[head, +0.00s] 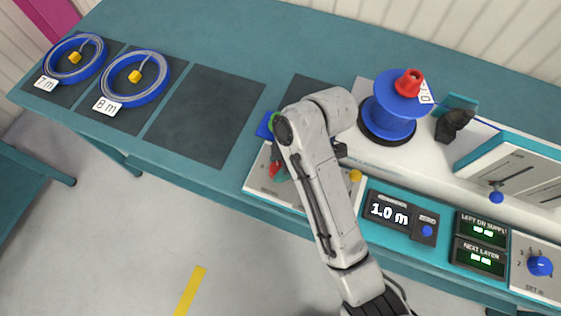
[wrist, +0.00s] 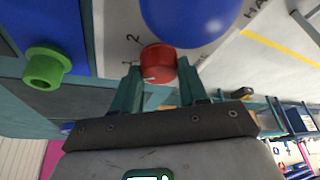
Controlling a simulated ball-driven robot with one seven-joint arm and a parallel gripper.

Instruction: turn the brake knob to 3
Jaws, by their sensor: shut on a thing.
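The red knob (wrist: 158,65) sits on a white panel with the numerals 1 and 2 beside it in the wrist view. A white mark on its side faces the lower left, near the 1. I cannot tell the exact setting, and no 3 shows there. My gripper (wrist: 160,75) has its two teal fingers on either side of the knob, shut on it. In the head view a bit of red (head: 275,169) shows at the left edge of my arm, which hides most of the knob and gripper.
A green knob (wrist: 45,68) on a blue part and a large blue rounded thing (wrist: 190,15) stand close to the fingers. A blue reel (head: 392,112), a display reading 1.0 m (head: 389,211) and a blue dial (head: 540,266) are to the right. A dark mat (head: 205,115) is bare.

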